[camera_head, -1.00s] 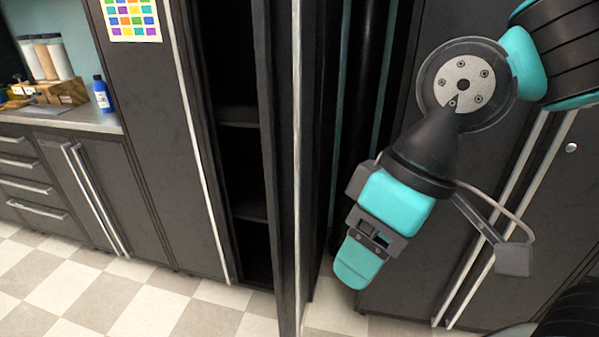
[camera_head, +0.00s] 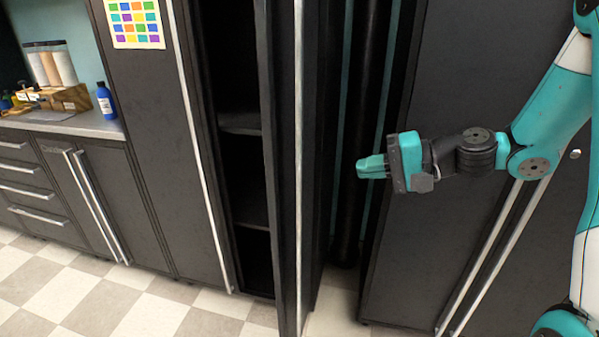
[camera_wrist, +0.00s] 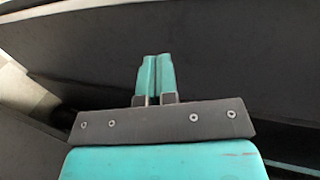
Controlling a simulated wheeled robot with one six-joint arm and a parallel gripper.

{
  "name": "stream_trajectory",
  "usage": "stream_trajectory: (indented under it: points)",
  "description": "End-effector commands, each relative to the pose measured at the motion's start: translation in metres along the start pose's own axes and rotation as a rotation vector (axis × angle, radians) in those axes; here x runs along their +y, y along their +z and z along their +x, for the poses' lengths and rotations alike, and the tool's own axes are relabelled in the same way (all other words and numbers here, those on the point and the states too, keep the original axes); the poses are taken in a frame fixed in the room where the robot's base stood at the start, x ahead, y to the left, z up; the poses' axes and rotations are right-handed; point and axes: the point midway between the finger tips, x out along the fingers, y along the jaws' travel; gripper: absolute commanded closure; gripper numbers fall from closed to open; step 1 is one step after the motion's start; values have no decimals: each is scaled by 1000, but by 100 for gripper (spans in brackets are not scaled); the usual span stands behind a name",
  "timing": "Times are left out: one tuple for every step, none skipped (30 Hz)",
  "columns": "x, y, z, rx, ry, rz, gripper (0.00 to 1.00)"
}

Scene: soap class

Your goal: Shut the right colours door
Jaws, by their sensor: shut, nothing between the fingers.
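The cabinet with the colour chart (camera_head: 135,22) has its left door (camera_head: 150,120) shut. Its right door (camera_head: 282,180) stands open, swung outward and seen nearly edge-on, with a long pale vertical handle (camera_head: 299,150). Dark shelves (camera_head: 243,122) show in the opening left of it. My gripper (camera_head: 360,167) is to the right of the open door, apart from it in the picture, with its fingers pointing left. In the wrist view the teal fingers (camera_wrist: 155,70) are together and empty, in front of a dark panel that I cannot identify for sure.
A dark recess with a black vertical pipe (camera_head: 358,130) lies behind my gripper. Another dark cabinet (camera_head: 450,120) with long handles stands at the right. A counter (camera_head: 90,124) with a blue bottle (camera_head: 105,100) is at the left. The checkered floor (camera_head: 130,300) is clear.

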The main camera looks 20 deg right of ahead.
Motion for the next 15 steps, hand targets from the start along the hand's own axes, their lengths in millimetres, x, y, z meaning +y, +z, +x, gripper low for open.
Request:
stream_trajectory:
  points:
    - [1, -3, 0, 8, -10, 9, 100]
    - [0, -4, 1, 11, -13, 11, 100]
    - [0, -4, 4, 10, -13, 11, 100]
    - [0, -3, 8, 8, -13, 10, 100]
    - [0, -3, 12, 6, -12, 10, 100]
    - [-1, -2, 18, 5, -11, 10, 100]
    - [-1, -2, 24, 4, -10, 9, 100]
    - [-1, -2, 30, 4, -10, 9, 100]
    - [-1, -2, 38, 3, -10, 10, 100]
    - [-1, -2, 45, 2, -10, 9, 100]
    - [-2, -2, 52, 2, -10, 8, 100]
    - [-2, -2, 61, 2, -10, 8, 100]
    - [-2, -2, 67, 2, -9, 8, 100]
    - [-2, -2, 74, 2, -8, 8, 100]
    - [-2, -2, 82, 2, -9, 8, 100]
